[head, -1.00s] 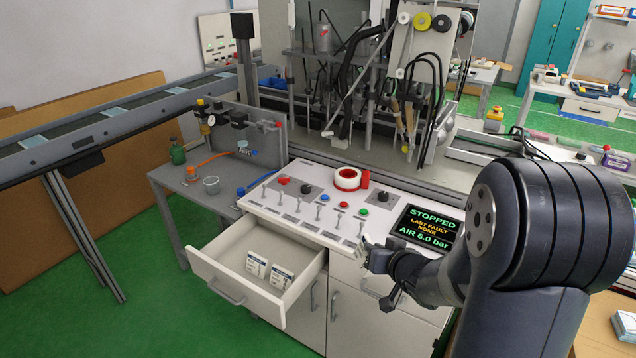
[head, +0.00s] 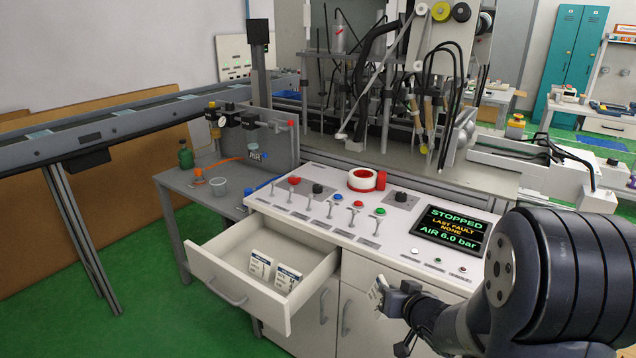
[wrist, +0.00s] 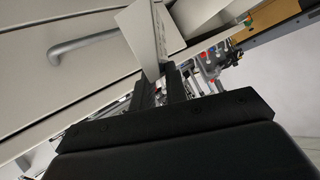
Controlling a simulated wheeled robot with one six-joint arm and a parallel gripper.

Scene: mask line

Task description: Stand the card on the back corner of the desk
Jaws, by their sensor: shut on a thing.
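My gripper (head: 388,297) is shut on a small white card (head: 377,288), in front of the cabinet doors and below the desk's front edge in the head view. In the wrist view, the card (wrist: 146,36) stands out past the two dark fingers (wrist: 158,88), seen at an angle, with faint print on one face. The desk (head: 345,232) is a pale console with levers, buttons and a screen. Its back edge runs along the machine. Part of its right side is hidden behind my arm.
An open drawer (head: 225,291) at the desk's left front holds two printed cards (head: 260,264). A white and red tape roll (head: 362,180) lies near the desk's back edge. A grey side table (head: 185,184) adjoins on the left.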

